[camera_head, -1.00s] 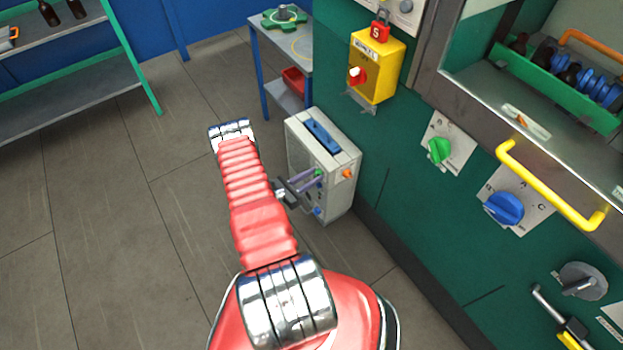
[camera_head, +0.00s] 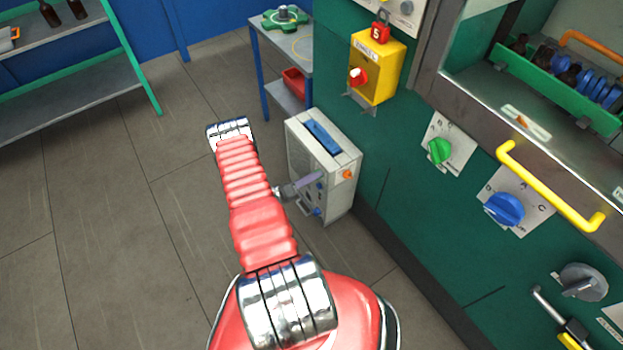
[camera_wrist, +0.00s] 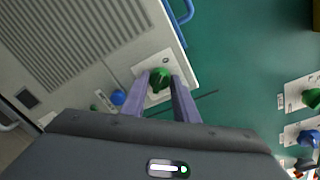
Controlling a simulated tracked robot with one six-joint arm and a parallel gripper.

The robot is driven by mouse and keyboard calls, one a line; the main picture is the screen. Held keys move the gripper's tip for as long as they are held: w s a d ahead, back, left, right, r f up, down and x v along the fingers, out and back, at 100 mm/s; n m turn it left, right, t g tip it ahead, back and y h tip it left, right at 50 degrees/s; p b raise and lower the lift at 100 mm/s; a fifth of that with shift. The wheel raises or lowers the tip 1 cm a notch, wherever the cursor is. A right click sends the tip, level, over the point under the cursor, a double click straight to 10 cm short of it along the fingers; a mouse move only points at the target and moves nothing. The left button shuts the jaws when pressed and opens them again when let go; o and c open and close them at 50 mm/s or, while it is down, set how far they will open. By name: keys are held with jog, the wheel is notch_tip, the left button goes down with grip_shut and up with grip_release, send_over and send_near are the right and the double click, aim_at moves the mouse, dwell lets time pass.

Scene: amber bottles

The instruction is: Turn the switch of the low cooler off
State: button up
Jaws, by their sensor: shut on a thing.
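The low cooler, a pale grey box (camera_head: 342,203) with a blue handle on top, stands on the floor against the green wall. It also shows in the wrist view (camera_wrist: 130,35), with a vent grille. Its green switch (camera_wrist: 160,76) sits on a white plate between my two fingers. My gripper (camera_wrist: 161,84) is shut on this green switch, its purple fingers on either side. In the head view my gripper (camera_head: 314,177) reaches the cooler's face, and its fingers hide the green switch there.
A blue knob (camera_wrist: 117,97) is close beside my fingers on the cooler. An orange knob (camera_head: 347,174) is also on the cooler. The green wall carries a yellow box (camera_head: 378,70), a green knob (camera_head: 440,150), a blue knob (camera_head: 504,208) and a yellow handle (camera_head: 548,187). Open floor lies left.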

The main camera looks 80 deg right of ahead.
jog(key=shift+w+d+n, duration=0.2)
jog(key=shift+n, duration=0.3)
jog(key=o, duration=1.1)
jog(key=shift+s, duration=0.1)
jog(key=shift+c, duration=0.2)
jog(key=shift+a, duration=0.1)
jog(key=v, duration=1.3)
jog(key=shift+w+a, duration=0.3)
